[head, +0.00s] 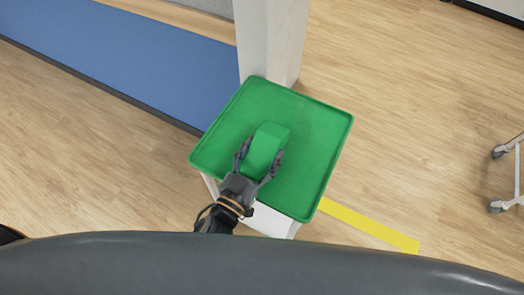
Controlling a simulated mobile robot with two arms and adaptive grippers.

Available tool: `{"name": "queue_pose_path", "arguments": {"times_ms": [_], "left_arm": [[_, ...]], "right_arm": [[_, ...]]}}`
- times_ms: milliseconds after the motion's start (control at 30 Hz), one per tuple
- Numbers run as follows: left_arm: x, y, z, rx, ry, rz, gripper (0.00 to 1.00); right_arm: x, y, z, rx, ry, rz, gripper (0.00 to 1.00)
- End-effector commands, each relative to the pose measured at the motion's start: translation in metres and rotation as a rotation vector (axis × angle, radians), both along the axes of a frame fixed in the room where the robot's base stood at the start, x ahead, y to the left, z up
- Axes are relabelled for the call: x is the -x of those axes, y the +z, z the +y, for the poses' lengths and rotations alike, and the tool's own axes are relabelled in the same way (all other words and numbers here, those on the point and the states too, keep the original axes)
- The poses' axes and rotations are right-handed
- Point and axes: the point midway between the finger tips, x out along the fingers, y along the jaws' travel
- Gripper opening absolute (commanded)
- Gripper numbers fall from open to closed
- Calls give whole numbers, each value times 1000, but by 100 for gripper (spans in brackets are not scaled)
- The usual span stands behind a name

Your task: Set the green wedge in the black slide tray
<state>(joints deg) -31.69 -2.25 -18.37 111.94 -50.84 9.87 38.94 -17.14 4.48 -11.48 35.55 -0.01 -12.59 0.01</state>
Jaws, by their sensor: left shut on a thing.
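The green wedge (265,150) is a bright green block over the middle of a green tray with a raised rim (325,165). My left gripper (259,167) comes in from below and is shut on the wedge, with one finger on each side of its near end. I cannot tell whether the wedge touches the tray floor or is held just above it. The tray in view is green; I see no black slide tray. My right gripper is out of view.
The green tray sits on a white stand beside a white column (268,40). A blue mat (140,55) lies at upper left, and a yellow strip (370,225) is on the wood floor. A wheeled frame (515,175) stands at the right edge.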

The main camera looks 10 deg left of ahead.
Motion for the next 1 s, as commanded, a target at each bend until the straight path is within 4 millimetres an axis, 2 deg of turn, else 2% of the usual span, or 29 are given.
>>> {"name": "queue_pose_path", "arguments": {"times_ms": [300, 333, 433, 833, 1000], "left_arm": [[0, -3, 0, 0, 0, 0, 34], [0, -3, 0, 0, 0, 0, 65], [0, -2, 0, 0, 0, 0, 86], [0, 3, 0, -1, 0, -1, 86], [21, -2, 9, -1, 0, 5, 86]], "right_arm": [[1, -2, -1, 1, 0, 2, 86], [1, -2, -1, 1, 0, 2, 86], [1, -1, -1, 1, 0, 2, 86], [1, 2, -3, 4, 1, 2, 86], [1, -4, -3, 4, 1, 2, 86]]}}
